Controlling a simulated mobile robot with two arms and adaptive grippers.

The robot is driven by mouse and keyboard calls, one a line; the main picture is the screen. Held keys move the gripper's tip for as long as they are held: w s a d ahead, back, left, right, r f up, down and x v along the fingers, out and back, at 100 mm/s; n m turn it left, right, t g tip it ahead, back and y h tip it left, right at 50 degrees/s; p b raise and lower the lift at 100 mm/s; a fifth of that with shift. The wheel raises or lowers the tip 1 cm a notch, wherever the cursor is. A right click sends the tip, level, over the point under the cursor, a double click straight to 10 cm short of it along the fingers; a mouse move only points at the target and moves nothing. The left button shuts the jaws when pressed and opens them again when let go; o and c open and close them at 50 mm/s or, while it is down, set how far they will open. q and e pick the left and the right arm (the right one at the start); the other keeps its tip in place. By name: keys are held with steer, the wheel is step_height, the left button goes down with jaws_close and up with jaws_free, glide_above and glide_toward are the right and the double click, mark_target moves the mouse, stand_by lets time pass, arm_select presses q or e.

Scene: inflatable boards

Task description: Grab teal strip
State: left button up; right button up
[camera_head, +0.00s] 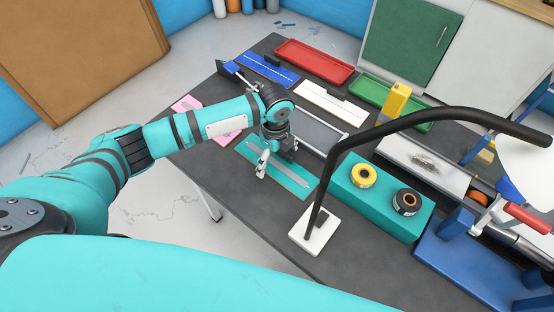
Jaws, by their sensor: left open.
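The teal strip (298,187) lies flat on the dark table, near its front edge, with a narrow grey band along its length. My left gripper (273,163) points down over the strip's far left half and is open. The gripper and wrist hide part of the strip. I cannot tell whether the fingertips touch it. My right gripper is not in view.
A white-based lamp (314,232) with a black arm stands right of the strip. A teal block (379,199) bearing a yellow roll (363,176) and a black roll (406,201) is beyond it. Pink sheets (187,104), a red tray (313,61) and a green tray (378,94) lie farther back.

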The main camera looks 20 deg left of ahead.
arm_select(q)
steer(key=shift+f, duration=0.55)
steer(key=c, duration=1.3)
